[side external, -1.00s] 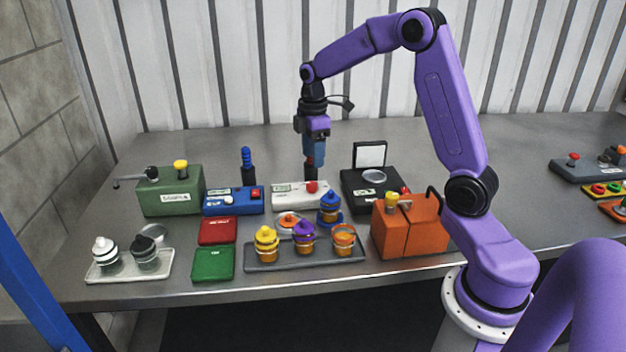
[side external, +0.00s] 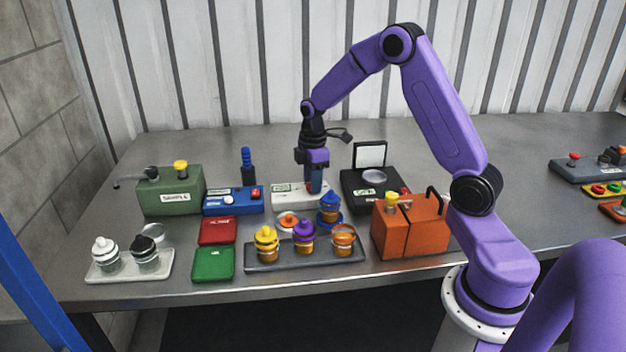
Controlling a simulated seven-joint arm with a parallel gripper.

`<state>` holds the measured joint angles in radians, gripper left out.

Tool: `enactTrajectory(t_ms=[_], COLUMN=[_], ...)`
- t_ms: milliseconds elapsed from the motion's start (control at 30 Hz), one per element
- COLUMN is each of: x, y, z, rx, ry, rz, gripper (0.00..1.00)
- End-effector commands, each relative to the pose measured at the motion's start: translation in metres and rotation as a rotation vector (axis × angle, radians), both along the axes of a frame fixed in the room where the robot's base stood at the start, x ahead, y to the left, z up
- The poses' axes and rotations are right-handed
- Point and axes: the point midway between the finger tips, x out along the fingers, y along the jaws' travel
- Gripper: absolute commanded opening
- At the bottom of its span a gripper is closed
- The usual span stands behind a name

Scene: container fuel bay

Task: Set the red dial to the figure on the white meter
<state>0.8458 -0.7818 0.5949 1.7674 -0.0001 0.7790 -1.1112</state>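The white meter (side external: 287,200) is a low white box in the middle of the bench, with a small display on top too small to read. A red dial is at its right end, now mostly hidden by my gripper. My gripper (side external: 314,187) points straight down, with its fingertips at the dial. Whether the fingers are open or closed around the dial is too small to tell.
A blue box (side external: 222,207) with a red knob stands left of the meter. A black scale-like box (side external: 353,202) stands to the right. A grey tray (side external: 275,262) of capped jars lies in front, beside an orange box (side external: 390,241).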

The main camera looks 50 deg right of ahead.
Motion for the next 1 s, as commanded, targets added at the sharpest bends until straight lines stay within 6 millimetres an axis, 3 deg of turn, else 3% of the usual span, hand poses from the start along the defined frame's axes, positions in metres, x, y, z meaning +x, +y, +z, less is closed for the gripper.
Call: enactTrajectory(t_ms=[33,100,533,1000], x=[0.0,0.0,-0.0004,-0.0011], y=[0.0001,0.0001,0.0008,0.0018], z=[0.0001,0.0002,0.0005,0.001], rx=[0.0,0.0,0.0,0.0], ry=[0.0,0.0,0.001,0.0], rz=[0.0,0.0,-0.082,-0.479], gripper=[0.14,0.0,0.0,0.0])
